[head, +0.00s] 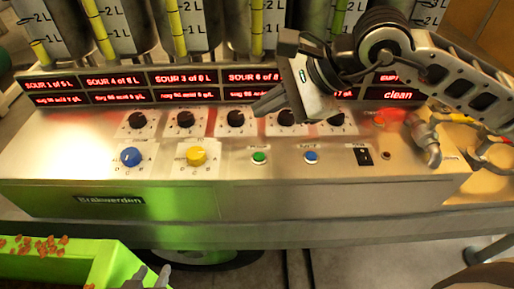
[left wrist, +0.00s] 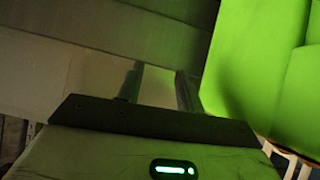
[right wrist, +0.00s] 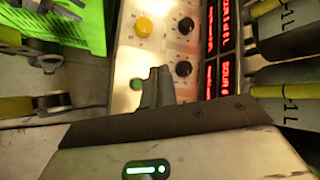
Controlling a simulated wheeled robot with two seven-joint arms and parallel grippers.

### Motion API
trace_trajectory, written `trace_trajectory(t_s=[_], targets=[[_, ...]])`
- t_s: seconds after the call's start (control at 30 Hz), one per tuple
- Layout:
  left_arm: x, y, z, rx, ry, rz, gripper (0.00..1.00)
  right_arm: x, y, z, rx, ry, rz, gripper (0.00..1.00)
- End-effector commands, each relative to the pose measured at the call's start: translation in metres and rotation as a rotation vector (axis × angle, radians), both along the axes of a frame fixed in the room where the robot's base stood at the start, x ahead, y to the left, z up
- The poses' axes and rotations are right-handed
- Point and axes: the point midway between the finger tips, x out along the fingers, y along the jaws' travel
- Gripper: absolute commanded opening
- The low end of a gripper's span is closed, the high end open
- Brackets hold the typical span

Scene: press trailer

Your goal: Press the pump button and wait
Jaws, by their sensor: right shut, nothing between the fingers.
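The steel control panel (head: 225,190) has a green push button (head: 259,156) and a blue push button (head: 310,156) in its lower row. Their labels are too small to read, so I cannot tell which is the pump button. My right gripper (head: 262,107) is shut and empty, above the black knobs in the head view. In the right wrist view its fingertips (right wrist: 158,76) appear close beside the green button (right wrist: 137,84); contact cannot be told. My left gripper (head: 150,276) is low at the front, beside the green bin; its fingers (left wrist: 160,82) are apart and empty.
The panel also carries a blue knob (head: 131,157), a yellow knob (head: 196,155), several black knobs and a black switch (head: 363,156). Red displays (head: 180,87) and tanks stand behind. A metal valve (head: 426,140) is at right. A green bin (head: 108,262) stands at front left.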

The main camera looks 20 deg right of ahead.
Motion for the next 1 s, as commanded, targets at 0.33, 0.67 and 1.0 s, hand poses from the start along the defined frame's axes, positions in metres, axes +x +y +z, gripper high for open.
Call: trace_trajectory(t_s=[0.33, 0.67, 1.0], targets=[[-0.002, 0.000, -0.003, -0.002, 0.005, -0.001, 0.36, 0.000, 0.001, -0.004, 0.004, 0.003, 0.000, 0.00], [0.001, -0.003, -0.011, -0.027, -0.010, 0.002, 0.36, -0.001, 0.000, -0.045, 0.005, 0.007, 0.000, 0.00], [0.002, -0.007, -0.023, -0.077, -0.026, 0.013, 0.36, 0.000, 0.001, -0.085, 0.007, 0.002, 0.000, 0.00]])
